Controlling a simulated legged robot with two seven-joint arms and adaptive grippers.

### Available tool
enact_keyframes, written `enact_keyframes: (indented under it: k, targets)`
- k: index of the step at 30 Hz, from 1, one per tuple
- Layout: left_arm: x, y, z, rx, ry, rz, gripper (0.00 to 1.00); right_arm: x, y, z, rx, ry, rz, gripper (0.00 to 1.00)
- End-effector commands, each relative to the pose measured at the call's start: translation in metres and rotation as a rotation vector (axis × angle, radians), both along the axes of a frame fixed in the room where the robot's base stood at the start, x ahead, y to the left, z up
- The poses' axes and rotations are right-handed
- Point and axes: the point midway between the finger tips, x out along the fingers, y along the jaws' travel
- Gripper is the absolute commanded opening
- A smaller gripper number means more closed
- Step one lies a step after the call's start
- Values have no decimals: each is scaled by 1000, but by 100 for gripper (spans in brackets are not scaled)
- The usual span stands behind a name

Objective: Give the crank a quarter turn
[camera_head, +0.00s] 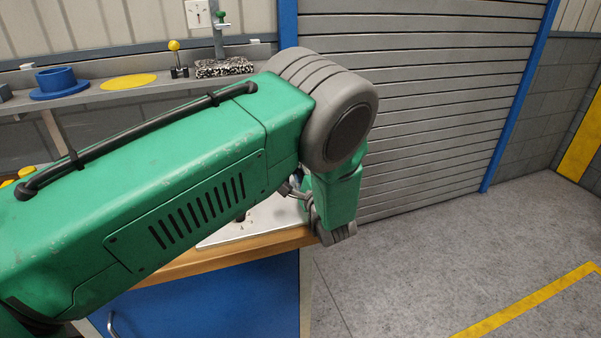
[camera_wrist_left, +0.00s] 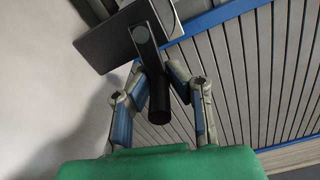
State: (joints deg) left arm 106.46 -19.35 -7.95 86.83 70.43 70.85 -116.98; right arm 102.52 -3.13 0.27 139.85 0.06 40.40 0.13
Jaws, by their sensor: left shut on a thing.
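The crank shows in the left wrist view as a dark arm (camera_wrist_left: 147,45) with a black cylindrical handle (camera_wrist_left: 159,103), in front of a dark flat plate (camera_wrist_left: 108,42). My left gripper (camera_wrist_left: 158,78) has its two jointed fingers on either side of the handle and is shut on it. In the head view my green left arm crosses the picture, and its wrist bends down at the bench's right end. There the arm hides the crank and most of the gripper. My right gripper is in neither view.
The bench has a pale top (camera_head: 262,219), a wooden edge (camera_head: 222,259) and a blue cabinet below. A back shelf carries a blue ring (camera_head: 57,82), a yellow disc (camera_head: 129,82), a yellow-knobbed lever (camera_head: 175,57) and a speckled block (camera_head: 224,68). Floor at right is clear.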

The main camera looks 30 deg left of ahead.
Motion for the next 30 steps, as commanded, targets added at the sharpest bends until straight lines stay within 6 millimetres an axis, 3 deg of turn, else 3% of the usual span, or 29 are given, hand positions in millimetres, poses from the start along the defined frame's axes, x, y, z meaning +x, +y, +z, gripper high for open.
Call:
enact_keyframes:
  k: [3,4,6,17,30]
  targets:
    - [3,0,7,10,-13,-2,0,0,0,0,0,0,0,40]
    - [3,0,7,10,-13,-2,16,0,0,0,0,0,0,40]
    - [3,0,7,9,-13,-3,34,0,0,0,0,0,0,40]
    - [1,-3,2,3,-5,-2,34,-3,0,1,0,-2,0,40]
    - [-52,-66,2,3,-5,-3,34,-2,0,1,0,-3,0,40]
